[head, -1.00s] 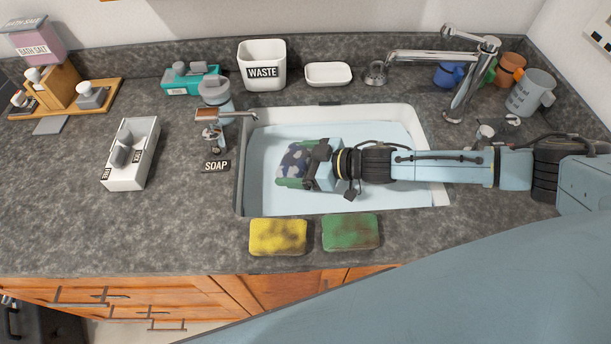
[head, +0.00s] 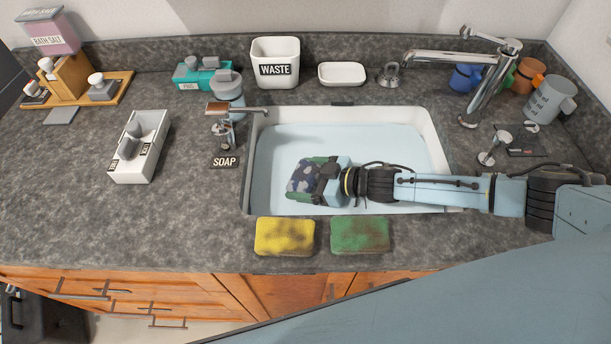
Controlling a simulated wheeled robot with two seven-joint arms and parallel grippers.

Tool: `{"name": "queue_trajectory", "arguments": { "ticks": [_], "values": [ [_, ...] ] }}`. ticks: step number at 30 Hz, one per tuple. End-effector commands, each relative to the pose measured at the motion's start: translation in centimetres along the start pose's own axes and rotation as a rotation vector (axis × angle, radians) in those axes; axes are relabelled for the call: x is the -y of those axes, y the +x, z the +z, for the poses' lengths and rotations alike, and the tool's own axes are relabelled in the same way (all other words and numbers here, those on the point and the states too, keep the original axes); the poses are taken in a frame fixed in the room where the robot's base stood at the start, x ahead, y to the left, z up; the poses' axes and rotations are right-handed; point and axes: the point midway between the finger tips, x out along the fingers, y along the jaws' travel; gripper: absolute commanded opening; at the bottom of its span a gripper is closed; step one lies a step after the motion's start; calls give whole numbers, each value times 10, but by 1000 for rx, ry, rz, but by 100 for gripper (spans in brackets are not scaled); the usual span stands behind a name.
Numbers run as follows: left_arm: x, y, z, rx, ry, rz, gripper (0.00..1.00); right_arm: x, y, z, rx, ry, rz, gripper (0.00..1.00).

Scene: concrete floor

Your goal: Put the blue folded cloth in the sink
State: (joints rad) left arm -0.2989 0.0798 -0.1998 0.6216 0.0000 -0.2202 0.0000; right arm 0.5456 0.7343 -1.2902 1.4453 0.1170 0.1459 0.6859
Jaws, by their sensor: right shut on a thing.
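The folded cloth (head: 301,177), with a blue, grey and dark camouflage pattern and green at its edges, is inside the outline of the white sink (head: 432,135). My right gripper (head: 320,181) is shut on the cloth's right side, its arm reaching in from the right over the sink rim. The cloth is near the front left part of the basin. I cannot tell whether it touches the basin bottom. The gripper hides the cloth's right end. My left gripper is not in view.
A yellow sponge (head: 285,237) and a green sponge (head: 360,235) lie at the sink's front edge. A soap dispenser (head: 222,133) stands left of the sink. The tall faucet (head: 487,88), waste bin (head: 276,64) and white dish (head: 342,74) stand behind. The left counter has free room.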

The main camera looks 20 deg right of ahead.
Motion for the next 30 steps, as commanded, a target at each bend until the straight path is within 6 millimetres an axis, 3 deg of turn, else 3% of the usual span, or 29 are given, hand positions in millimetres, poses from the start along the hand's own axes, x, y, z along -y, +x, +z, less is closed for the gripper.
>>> {"name": "queue_trajectory", "arguments": {
  "ticks": [7,8,10,17,22,30],
  "values": [
    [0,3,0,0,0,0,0,1,2,5,1,0,-1,65],
    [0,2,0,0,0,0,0,1,2,6,2,0,-1,91],
    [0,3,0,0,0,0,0,1,2,6,2,0,-2,100],
    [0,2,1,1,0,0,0,2,2,7,5,1,-3,100],
    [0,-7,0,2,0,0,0,2,-6,-7,4,2,-3,100],
    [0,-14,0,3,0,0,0,1,-67,-6,5,3,0,100]
  ]
}}
